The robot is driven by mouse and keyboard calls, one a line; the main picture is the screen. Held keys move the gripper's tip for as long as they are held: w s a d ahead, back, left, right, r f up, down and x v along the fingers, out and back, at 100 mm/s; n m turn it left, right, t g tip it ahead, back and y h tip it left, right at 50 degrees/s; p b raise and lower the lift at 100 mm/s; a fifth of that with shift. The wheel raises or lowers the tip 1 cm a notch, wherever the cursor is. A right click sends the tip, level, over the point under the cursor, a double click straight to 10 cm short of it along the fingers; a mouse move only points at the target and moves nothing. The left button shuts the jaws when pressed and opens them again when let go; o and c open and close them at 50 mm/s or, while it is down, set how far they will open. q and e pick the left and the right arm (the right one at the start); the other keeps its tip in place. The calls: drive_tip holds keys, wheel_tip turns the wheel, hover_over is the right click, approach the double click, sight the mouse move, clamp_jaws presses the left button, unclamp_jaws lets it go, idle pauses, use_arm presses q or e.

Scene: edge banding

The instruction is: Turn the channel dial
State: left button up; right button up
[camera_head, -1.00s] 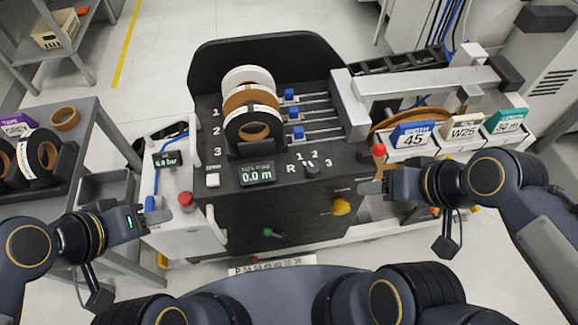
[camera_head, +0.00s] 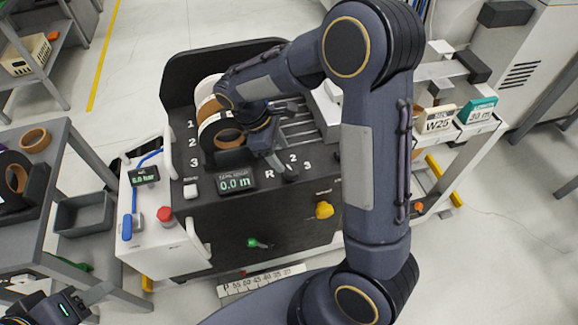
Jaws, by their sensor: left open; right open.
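The channel dial (camera_head: 291,175) is a small black knob on the dark machine's top, with R, 2 and 3 marked around it. The mark 1 is hidden behind my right gripper. My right gripper (camera_head: 276,164) is open, reaching down just left of the dial with its fingers close to it. I cannot tell whether they touch. Its arm crosses the right half of the view. My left gripper (camera_head: 105,289) is open and empty at the lower left, away from the machine. The pointing direction of the dial is unclear.
A display (camera_head: 236,182) reading 0.0 m sits left of the dial. Tape rolls (camera_head: 228,138) stand behind it, partly covered by my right arm.

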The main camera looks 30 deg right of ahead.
sight(291, 170)
drive_tip(key=x, duration=0.6)
drive_tip(key=shift+s+d+f, duration=0.1)
drive_tip(key=shift+f, duration=0.15)
drive_tip(key=c, duration=1)
